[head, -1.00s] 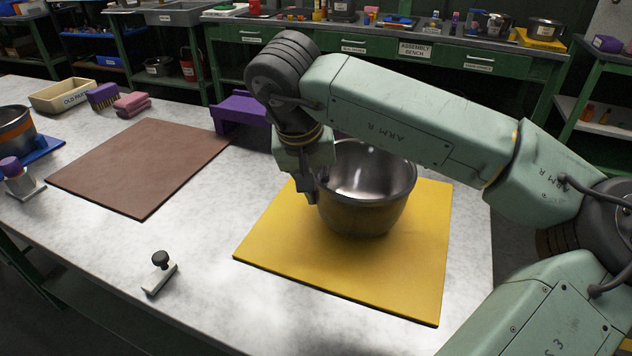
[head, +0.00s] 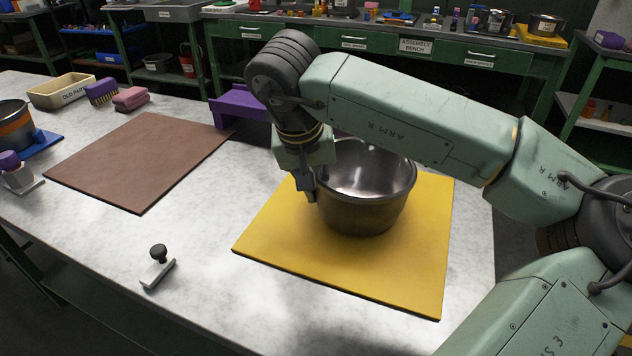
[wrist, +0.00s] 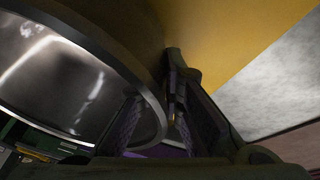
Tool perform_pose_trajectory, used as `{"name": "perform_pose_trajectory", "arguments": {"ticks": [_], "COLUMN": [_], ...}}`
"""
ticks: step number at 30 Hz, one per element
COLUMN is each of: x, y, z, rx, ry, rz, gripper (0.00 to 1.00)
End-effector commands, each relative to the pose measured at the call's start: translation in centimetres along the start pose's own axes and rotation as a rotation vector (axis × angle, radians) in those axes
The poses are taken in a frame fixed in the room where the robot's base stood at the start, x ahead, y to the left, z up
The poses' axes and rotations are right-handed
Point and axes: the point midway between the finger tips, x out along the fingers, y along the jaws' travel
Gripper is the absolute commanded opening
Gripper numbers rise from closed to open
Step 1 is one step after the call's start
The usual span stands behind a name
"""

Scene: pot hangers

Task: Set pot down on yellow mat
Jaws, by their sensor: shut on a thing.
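The pot (head: 362,208) is a dark metal bowl shape with a shiny inside. The yellow mat (wrist: 235,35) lies beyond. The pot's base and the fingers' contact are partly hidden.
A brown mat (head: 135,160) lies bare at the left. A purple stand (head: 238,106) is behind my gripper. A second pot (head: 14,128) sits on a blue mat at far left.

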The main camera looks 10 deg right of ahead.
Motion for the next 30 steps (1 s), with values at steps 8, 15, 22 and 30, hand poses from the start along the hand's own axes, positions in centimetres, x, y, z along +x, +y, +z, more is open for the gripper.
{"name": "perform_pose_trajectory", "arguments": {"ticks": [8,15,22,30], "x": [0.2,0.3,0.3,-1.3], "y": [0.0,0.0,0.0,0.0], "z": [0.1,0.1,0.1,0.1], "rx": [0.0,0.0,0.0,0.0], "ry": [0.002,0.001,0.0,0.002], "rz": [0.001,0.001,0.0,0.002], "gripper": [0.14,0.3,0.32,0.32]}}
